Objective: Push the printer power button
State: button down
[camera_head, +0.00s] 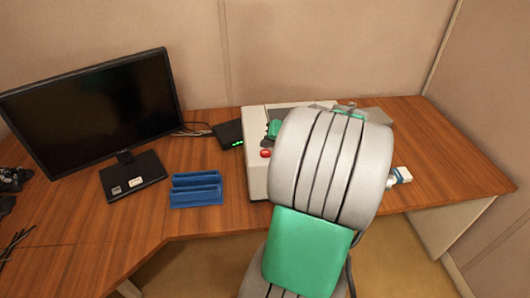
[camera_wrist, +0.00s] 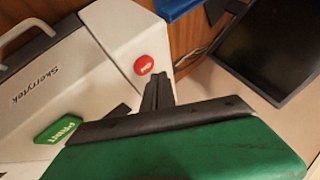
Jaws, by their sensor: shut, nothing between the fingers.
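The printer (camera_head: 256,178) is a pale box on the desk, largely hidden behind my arm in the head view. Its red power button (camera_head: 265,153) shows on the front left of its top. In the wrist view the red button (camera_wrist: 143,65) sits on the white casing of the printer (camera_wrist: 112,35), with a green PRINT button (camera_wrist: 58,130) further down left. My gripper (camera_wrist: 157,80) is shut and empty. Its tips appear just below and right of the red button in the picture; whether they touch it I cannot tell. My arm hides the gripper in the head view.
A black monitor (camera_head: 95,110) stands left on the wooden desk (camera_head: 120,220). A blue tray (camera_head: 195,190) and a black box with green lights (camera_head: 229,133) lie left of the printer. A small white and blue item (camera_head: 401,175) lies right. Walls close the back and right.

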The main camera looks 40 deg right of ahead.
aim_at(268, 154)
jog(key=shift+f, duration=0.45)
jog(key=shift+f+b, duration=0.5)
jog(key=shift+b, duration=0.1)
jog(key=shift+r, duration=0.1)
dwell(0.3)
jog(key=shift+r+p, duration=0.8)
jog(key=shift+r, duration=0.1)
notch_tip(268, 154, up, 6)
jog(key=p, duration=0.4)
jog(key=shift+p, duration=0.3)
